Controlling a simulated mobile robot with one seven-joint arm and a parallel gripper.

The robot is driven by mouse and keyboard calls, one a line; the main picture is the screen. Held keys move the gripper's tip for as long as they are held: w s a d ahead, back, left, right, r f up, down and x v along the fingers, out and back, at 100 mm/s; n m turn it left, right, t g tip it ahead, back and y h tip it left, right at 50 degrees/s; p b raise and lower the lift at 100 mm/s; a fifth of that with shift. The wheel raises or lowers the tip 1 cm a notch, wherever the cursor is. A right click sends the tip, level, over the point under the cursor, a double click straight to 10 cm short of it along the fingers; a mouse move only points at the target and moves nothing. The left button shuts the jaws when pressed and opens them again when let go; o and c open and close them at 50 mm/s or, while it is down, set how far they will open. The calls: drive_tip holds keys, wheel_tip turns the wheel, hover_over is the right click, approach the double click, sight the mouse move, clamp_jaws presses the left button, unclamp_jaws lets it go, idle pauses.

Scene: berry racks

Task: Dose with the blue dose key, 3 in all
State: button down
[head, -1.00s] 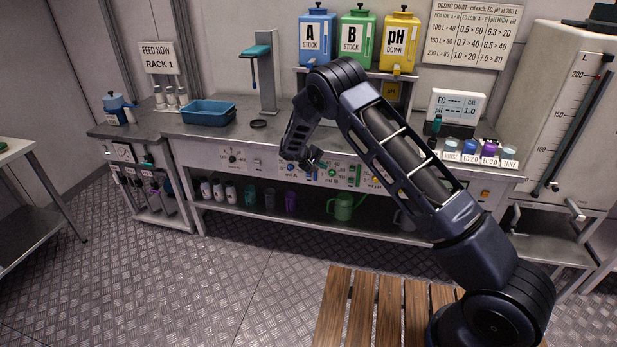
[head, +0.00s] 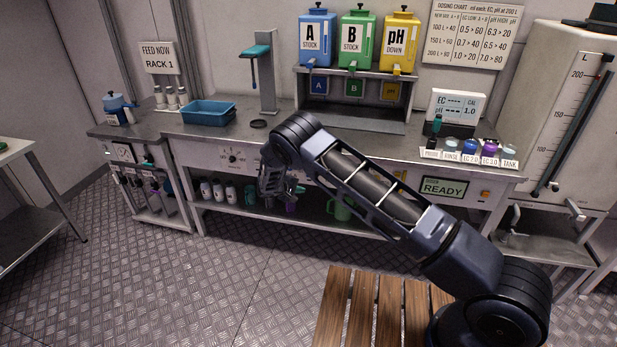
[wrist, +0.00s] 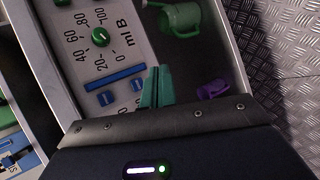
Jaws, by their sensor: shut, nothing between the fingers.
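My gripper (head: 290,190) is shut and empty, low in front of the bench's control panel. Its teal fingers (wrist: 156,86) show side by side in the wrist view. There the panel carries a blue bar (wrist: 113,80) and two small blue pieces (wrist: 105,98), (wrist: 137,85) close beside the fingers. I cannot tell which of these is the blue dose key, nor whether the fingers touch the panel. A green knob (wrist: 100,37) sits in a dial marked mL B. In the head view my arm hides most of this panel part.
A display reads READY (head: 444,187) on the panel's right. Blue A (head: 318,38), green B (head: 357,38) and yellow pH (head: 400,40) stock tanks stand above. A green watering can (wrist: 182,18) and a purple jug (wrist: 213,89) sit on the lower shelf.

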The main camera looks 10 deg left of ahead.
drive_tip(key=shift+w, duration=4.4)
drive_tip(key=shift+w, duration=0.15)
drive_tip(key=shift+w, duration=0.3)
drive_tip(key=shift+w, duration=0.45)
drive_tip(key=shift+s, duration=0.9)
drive_tip(key=shift+s, duration=0.1)
drive_tip(key=shift+s, duration=2.4)
